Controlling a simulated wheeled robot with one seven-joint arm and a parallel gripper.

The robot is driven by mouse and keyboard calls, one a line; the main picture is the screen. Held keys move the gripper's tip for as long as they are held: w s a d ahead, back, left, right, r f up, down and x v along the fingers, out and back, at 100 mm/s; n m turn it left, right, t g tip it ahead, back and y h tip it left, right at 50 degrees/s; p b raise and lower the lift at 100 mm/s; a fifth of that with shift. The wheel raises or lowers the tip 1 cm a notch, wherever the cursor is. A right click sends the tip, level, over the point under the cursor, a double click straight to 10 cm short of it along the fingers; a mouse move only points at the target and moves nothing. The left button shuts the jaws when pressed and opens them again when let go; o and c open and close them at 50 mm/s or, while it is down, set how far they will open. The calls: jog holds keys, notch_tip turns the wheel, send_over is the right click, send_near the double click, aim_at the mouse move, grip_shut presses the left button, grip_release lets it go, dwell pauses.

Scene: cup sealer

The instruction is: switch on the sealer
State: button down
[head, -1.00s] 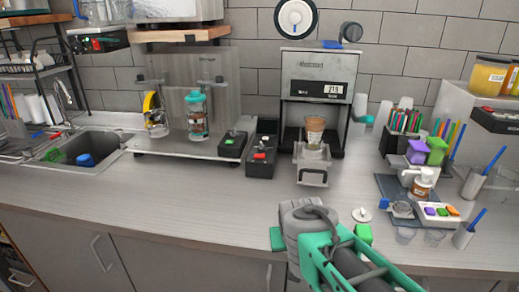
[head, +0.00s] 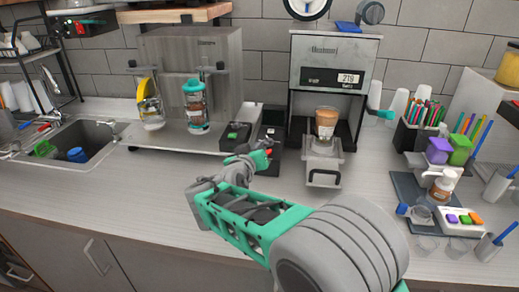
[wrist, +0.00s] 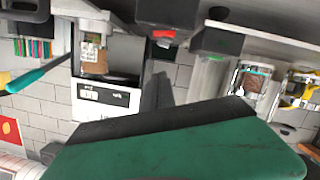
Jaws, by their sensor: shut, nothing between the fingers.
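The sealer (head: 333,60) is a grey machine with a lit display reading 219, at the back middle of the counter. A cup with brown contents (head: 326,120) sits in its pulled-out holder (head: 323,165); it shows upside down in the wrist view (wrist: 95,58). Left of the sealer stands a black box (head: 272,120) with a red button, clearer in the wrist view (wrist: 165,34). My gripper (head: 262,158) is shut and empty, at the front of this box. In the head view it covers much of the box's front; I cannot tell whether it touches the button.
A second black box with a green button (head: 235,133) stands just left, by a machine with bottles (head: 196,108). A sink (head: 75,140) is at the far left. Pens, bottles and a tray (head: 462,225) crowd the right. The front left counter is clear.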

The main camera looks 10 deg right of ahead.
jog(key=p+x, duration=0.2)
jog(key=x, duration=0.5)
jog(key=shift+w+d, duration=0.25)
jog(key=f, duration=0.1)
jog(key=d+f+p, duration=0.1)
jog(key=shift+s+f, duration=0.15)
jog(key=shift+f, duration=0.2)
jog(key=shift+s+d+f, duration=0.1)
jog(key=shift+d+f, duration=0.05)
jog(key=shift+f, duration=0.45)
